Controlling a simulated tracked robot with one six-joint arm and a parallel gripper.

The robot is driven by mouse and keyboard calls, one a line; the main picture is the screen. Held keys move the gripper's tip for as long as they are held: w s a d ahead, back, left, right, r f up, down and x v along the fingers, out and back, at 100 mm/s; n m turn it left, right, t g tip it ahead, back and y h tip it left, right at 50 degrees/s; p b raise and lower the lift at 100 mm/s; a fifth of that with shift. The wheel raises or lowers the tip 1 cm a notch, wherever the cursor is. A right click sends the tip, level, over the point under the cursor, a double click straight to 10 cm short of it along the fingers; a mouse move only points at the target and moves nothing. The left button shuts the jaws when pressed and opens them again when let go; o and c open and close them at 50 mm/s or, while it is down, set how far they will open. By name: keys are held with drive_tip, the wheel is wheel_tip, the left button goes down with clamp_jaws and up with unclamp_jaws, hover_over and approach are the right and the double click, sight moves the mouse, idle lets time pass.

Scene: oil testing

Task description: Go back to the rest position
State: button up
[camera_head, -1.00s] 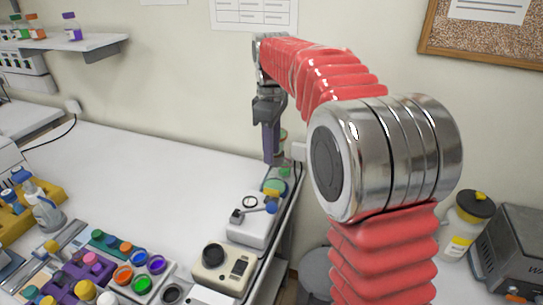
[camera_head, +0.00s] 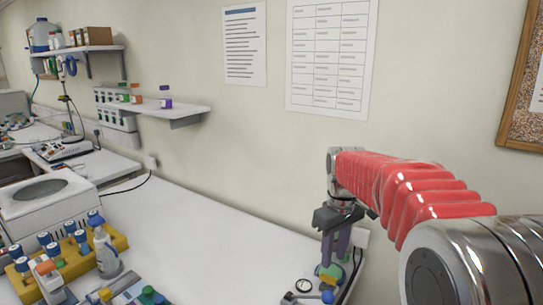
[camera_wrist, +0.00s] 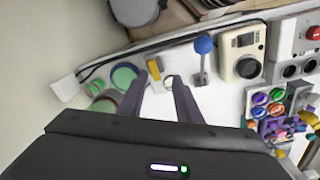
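My gripper (camera_head: 333,262) hangs pointing down over the right end of the white bench in the head view, below my red-sleeved arm. In the wrist view its two purple fingers (camera_wrist: 158,78) stand apart with nothing held between them. In the head view this device is at the lower edge, partly hidden by the fingers.
A cream instrument (camera_wrist: 242,52) and a tray of coloured caps (camera_wrist: 270,100) lie to the right in the wrist view. A yellow rack (camera_head: 75,262) with blue-capped bottles and a spray bottle (camera_head: 105,252) stand at left. The middle bench is clear. A shelf (camera_head: 165,112) holds small bottles.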

drive_tip(key=s+m+t, duration=0.5)
drive_tip(key=s+m, duration=0.1)
drive_tip(key=s, duration=2.1)
drive_tip(key=shift+a+r, duration=0.2)
drive_tip(key=shift+r, duration=0.2)
